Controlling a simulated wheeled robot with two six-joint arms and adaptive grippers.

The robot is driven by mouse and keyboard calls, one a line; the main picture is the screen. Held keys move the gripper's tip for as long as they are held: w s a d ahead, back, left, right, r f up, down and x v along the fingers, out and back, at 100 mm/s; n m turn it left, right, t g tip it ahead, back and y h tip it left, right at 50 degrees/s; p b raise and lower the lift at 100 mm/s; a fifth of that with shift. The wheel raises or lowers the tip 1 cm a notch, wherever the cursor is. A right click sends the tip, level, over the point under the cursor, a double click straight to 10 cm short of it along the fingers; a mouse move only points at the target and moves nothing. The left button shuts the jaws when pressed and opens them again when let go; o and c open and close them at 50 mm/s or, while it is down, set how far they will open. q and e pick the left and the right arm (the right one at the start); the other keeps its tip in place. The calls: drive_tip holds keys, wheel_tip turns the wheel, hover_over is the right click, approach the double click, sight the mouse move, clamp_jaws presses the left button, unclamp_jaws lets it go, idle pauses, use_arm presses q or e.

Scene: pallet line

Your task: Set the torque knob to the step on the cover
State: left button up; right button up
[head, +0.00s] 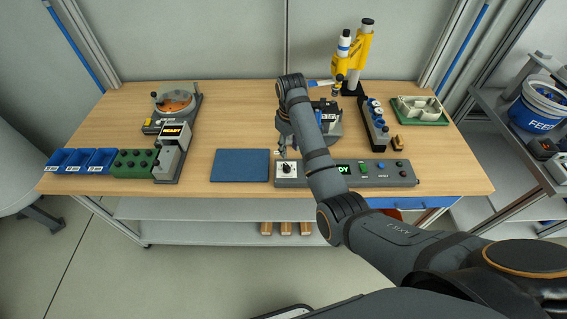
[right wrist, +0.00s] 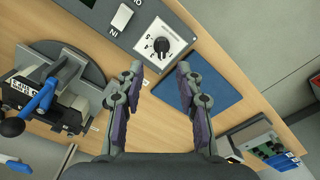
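The torque knob (head: 287,168) is a black dial on a white scaled plate at the left end of the grey control panel (head: 318,181). It also shows in the right wrist view (right wrist: 161,45), beyond my fingertips; its exact setting is too small to read. My right gripper (head: 282,147) hangs above the table just behind the panel. Its fingers (right wrist: 159,70) are apart with nothing between them. A round fixture (head: 335,130) sits behind the panel, partly hidden by my arm. A printed label (right wrist: 24,90) on its assembly is too small to read surely. My left gripper is out of view.
A blue mat (head: 240,165) lies left of the panel. A yellow tool stand (head: 353,60) and green tray (head: 421,110) are at the right. The panel also has a display and coloured buttons.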

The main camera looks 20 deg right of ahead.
sight(287, 165)
drive_tip(key=f, duration=0.3)
drive_tip(key=f+p, duration=0.1)
drive_tip(key=f, duration=0.2)
drive_tip(key=f+p, duration=0.1)
drive_tip(key=f, duration=0.2)
drive_tip(key=shift+w+a+f, duration=0.1)
drive_tip(key=shift+w+a, duration=0.15)
drive_tip(key=shift+w, duration=0.1)
clamp_jaws()
